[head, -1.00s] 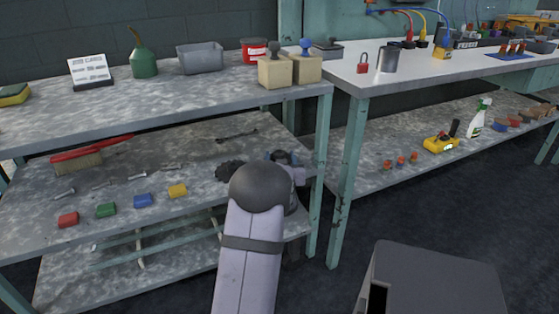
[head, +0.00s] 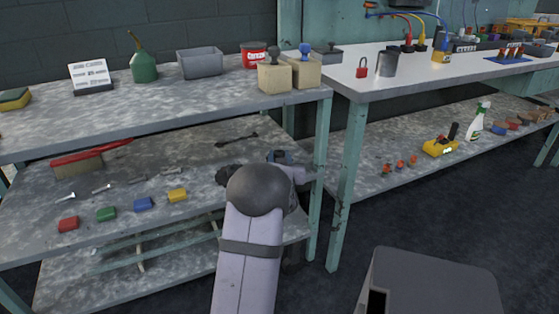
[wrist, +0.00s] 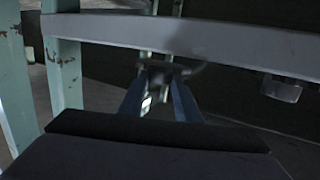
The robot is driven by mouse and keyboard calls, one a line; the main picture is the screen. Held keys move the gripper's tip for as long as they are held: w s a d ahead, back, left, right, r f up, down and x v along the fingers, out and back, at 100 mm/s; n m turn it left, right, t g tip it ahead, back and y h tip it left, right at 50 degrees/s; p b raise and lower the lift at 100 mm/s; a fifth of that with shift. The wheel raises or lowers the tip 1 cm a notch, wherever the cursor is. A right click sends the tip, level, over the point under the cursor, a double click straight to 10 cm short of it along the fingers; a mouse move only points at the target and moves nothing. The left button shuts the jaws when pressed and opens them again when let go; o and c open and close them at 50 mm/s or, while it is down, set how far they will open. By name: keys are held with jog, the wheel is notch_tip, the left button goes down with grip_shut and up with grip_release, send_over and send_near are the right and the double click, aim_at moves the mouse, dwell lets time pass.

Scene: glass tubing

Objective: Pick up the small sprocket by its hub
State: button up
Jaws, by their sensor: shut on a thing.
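In the wrist view, my gripper (wrist: 162,76) has its two bluish fingers closed towards each other on a small dark thing at their tips, which I take to be the small sprocket (wrist: 168,67). It is dim and partly hidden, so I cannot make out its teeth or hub. In the head view, my own arm covers the fingertips. A dark toothed part (head: 229,175) shows on the middle shelf, just left of my arm's round joint and partly hidden by it.
The middle shelf (head: 115,215) holds a red-backed brush (head: 80,160), several bolts, a dark wrench (head: 237,138) and coloured blocks. A teal bench leg (head: 321,180) stands close right of my arm. The upper top (head: 170,100) overhangs the shelf.

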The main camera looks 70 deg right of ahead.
notch_tip(320, 180, up, 8)
jog(key=p, duration=0.2)
jog(key=shift+r, duration=0.2)
jog(key=shift+p, duration=0.3)
